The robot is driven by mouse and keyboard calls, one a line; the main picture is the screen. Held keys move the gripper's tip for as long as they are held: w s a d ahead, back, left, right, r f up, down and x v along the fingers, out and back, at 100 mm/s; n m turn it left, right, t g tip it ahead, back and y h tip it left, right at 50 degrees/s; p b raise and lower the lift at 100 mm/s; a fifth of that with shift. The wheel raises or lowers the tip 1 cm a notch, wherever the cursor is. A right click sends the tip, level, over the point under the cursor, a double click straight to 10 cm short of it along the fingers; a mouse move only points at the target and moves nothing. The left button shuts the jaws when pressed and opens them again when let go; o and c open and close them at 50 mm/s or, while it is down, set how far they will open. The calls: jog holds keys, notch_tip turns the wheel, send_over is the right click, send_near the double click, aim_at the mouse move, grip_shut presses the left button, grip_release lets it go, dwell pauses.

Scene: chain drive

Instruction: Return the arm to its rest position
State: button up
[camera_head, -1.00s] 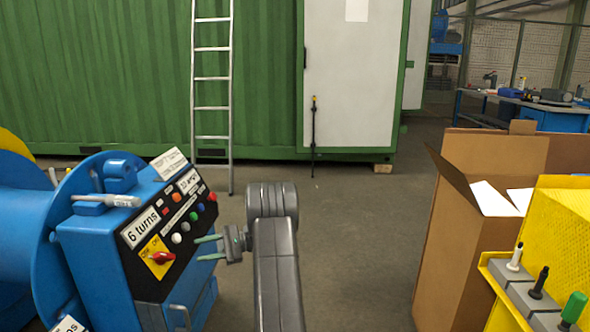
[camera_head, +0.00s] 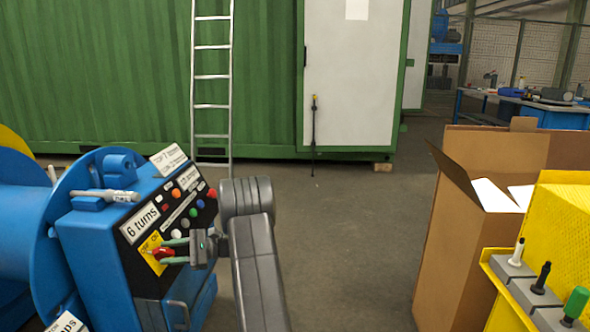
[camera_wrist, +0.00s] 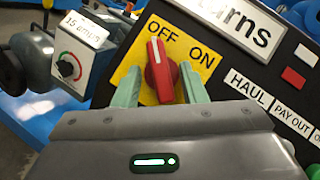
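My gripper (camera_head: 172,250) is at the front of the blue machine's black control panel (camera_head: 150,225). Its two green fingers are open, one on each side of the red switch knob (camera_wrist: 160,72), with a gap visible beside the knob in the wrist view. The knob sits on a yellow plate (camera_wrist: 128,62) marked OFF and ON. Its white mark points toward the OFF side. In the head view my fingers partly cover the knob. My arm is stretched forward and bent left toward the panel.
The blue machine (camera_head: 95,255) with its drum fills the left. A ladder (camera_head: 211,100) leans against the green container (camera_head: 100,70). The floor between is free.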

jog(key=m+t, duration=0.1)
jog(key=m, duration=0.1)
jog(key=m+t+y+p, duration=0.1)
jog(key=m+t, duration=0.1)
jog(key=m, duration=0.1)
jog(key=shift+s+d+r+p, duration=0.1)
jog(key=shift+s+p, duration=0.1)
jog(key=shift+p, duration=0.1)
jog(key=shift+m+t+y, duration=0.4)
jog(key=shift+m, duration=0.3)
jog(key=shift+s, duration=0.1)
